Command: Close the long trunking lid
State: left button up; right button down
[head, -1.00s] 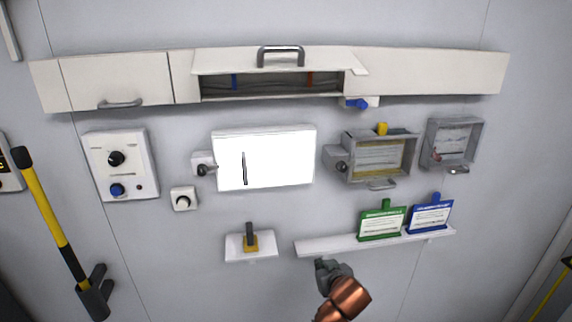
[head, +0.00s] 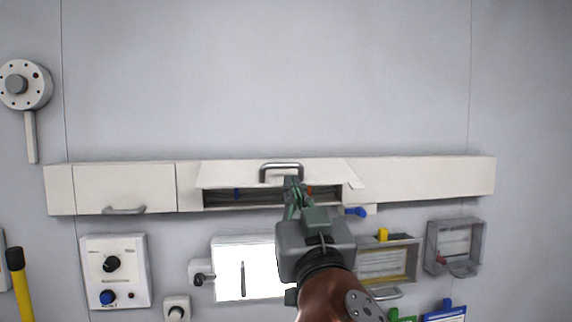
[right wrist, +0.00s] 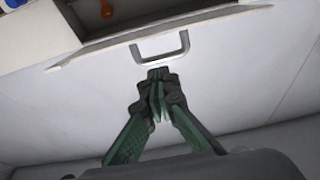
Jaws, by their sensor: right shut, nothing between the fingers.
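The long trunking lid (head: 225,174) is a pale panel on the wall trunking, tilted open above a dark slot (head: 255,197) with a blue and an orange piece inside. My left gripper is not in view.
A shorter closed lid (head: 125,188) with its own handle is at the left of the trunking. Below are a control box (head: 115,268), a bright white panel (head: 228,268), a blue-handled valve (head: 356,211) and grey boxes (head: 455,245). The wall above is clear.

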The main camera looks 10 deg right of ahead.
jog(key=s+r, duration=0.3)
jog(key=r, duration=0.1)
notch_tip(320, 180, up, 4)
jog(key=t+p, duration=0.1)
jog(key=p, duration=0.4)
send_over(280, 165)
jog(key=s+d, duration=0.1)
jog(key=s, duration=0.2)
jog(key=shift+m, duration=0.3)
jog(key=f, duration=0.2)
jog(key=w+f, duration=0.1)
jog(key=f, duration=0.1)
jog(key=shift+p, duration=0.4)
